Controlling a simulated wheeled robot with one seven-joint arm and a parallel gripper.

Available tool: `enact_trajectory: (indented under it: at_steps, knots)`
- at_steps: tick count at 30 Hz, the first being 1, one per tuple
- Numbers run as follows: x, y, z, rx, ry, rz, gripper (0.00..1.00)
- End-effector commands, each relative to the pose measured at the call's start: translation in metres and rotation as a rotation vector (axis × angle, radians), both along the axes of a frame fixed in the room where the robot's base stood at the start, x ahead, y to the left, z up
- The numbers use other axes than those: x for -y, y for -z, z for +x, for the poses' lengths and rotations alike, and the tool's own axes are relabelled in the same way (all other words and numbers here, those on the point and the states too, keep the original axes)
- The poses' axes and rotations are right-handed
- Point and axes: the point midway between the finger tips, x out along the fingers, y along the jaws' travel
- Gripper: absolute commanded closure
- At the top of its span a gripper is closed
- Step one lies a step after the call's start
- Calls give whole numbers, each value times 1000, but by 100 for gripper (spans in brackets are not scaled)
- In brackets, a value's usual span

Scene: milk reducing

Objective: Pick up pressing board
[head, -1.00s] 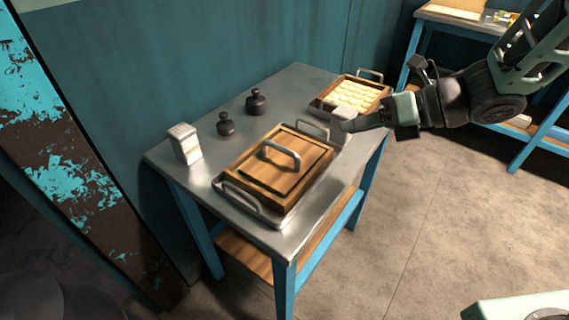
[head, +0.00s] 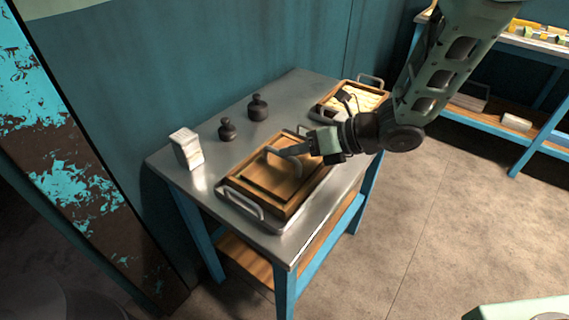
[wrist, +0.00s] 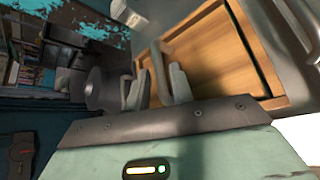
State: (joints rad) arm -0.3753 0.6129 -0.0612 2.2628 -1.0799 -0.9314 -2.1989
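The pressing board (head: 262,184) is a flat wooden board with a grey metal loop handle (head: 288,163). It lies in a wooden frame on a metal tray (head: 222,191) on the table. My gripper (head: 290,150) is at the top of the handle, reaching in from the right. In the wrist view the two fingers (wrist: 158,88) stand apart, with the grey handle (wrist: 159,68) showing between them. I cannot tell whether they touch it. The wooden board (wrist: 215,55) fills the area behind.
The metal-topped table (head: 325,200) also holds two dark weights (head: 258,108) (head: 227,130), a pale block (head: 186,149) at the left and a second tray with pale pieces (head: 368,101) at the back right. A teal wall stands behind. A blue shelf table (head: 480,117) is at the right.

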Motion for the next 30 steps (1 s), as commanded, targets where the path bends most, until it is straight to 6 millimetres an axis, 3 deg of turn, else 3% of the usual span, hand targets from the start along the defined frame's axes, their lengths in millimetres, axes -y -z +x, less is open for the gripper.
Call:
enact_trajectory:
  at_steps: [7, 16, 18, 19, 30]
  knots:
    - [-29, 17, 7, -1, -4, 1, 77]
    - [-32, 20, 8, 0, -1, 1, 77]
    - [-32, 20, 8, 0, -1, 1, 96]
    - [-32, 20, 8, 0, -1, 1, 100]
    - [-32, 15, 9, 1, 0, 2, 100]
